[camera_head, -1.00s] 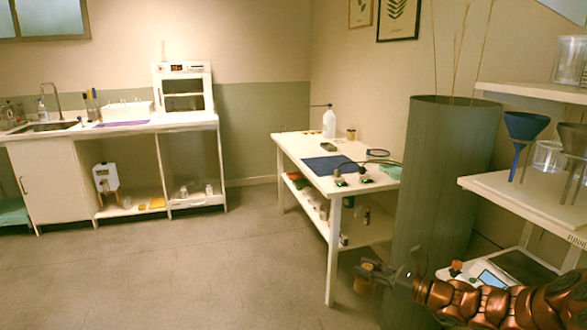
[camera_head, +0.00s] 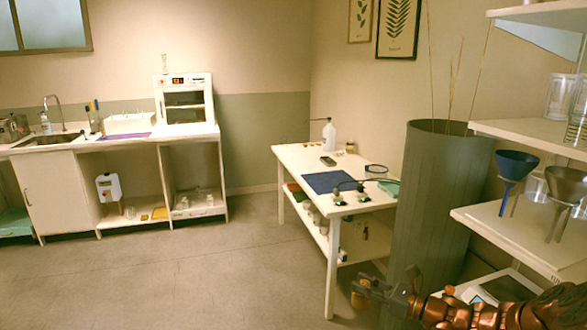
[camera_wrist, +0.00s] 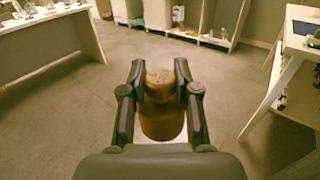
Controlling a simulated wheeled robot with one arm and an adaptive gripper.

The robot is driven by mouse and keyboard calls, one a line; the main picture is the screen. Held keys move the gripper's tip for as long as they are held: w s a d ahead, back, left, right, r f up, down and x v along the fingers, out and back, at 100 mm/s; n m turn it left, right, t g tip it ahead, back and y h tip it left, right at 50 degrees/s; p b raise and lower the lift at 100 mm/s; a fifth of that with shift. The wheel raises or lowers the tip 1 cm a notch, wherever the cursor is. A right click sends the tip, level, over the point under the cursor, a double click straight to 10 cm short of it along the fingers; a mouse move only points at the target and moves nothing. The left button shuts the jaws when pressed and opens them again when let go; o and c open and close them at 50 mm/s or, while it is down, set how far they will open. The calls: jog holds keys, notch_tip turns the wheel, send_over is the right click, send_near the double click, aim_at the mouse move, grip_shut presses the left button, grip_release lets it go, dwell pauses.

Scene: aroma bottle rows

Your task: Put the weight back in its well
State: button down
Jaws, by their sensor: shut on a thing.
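My gripper (camera_wrist: 161,88) is shut on a brass-coloured cylindrical weight (camera_wrist: 162,122) in the wrist view, with a finger on either side of it. The weight is held clear above the grey floor. In the head view my gripper (camera_head: 366,286) is low at the bottom right, in front of the tall grey-green bin, with the weight (camera_head: 359,300) small at its tip. I cannot make out the weight's well in either view.
A white table (camera_head: 300,155) with a blue mat (camera_head: 330,181) stands ahead. A tall grey-green bin (camera_head: 435,200) is close on the right, beside white shelves (camera_head: 510,232) with funnels. A counter with a sink (camera_head: 55,140) is at the back left. The floor (camera_head: 200,275) between is clear.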

notch_tip(320, 180, up, 3)
jog(key=p, duration=0.3)
jog(key=shift+f, duration=0.2)
jog(key=shift+r+p, duration=0.15)
jog(key=shift+p, duration=0.4)
jog(key=shift+s+a, duration=0.1)
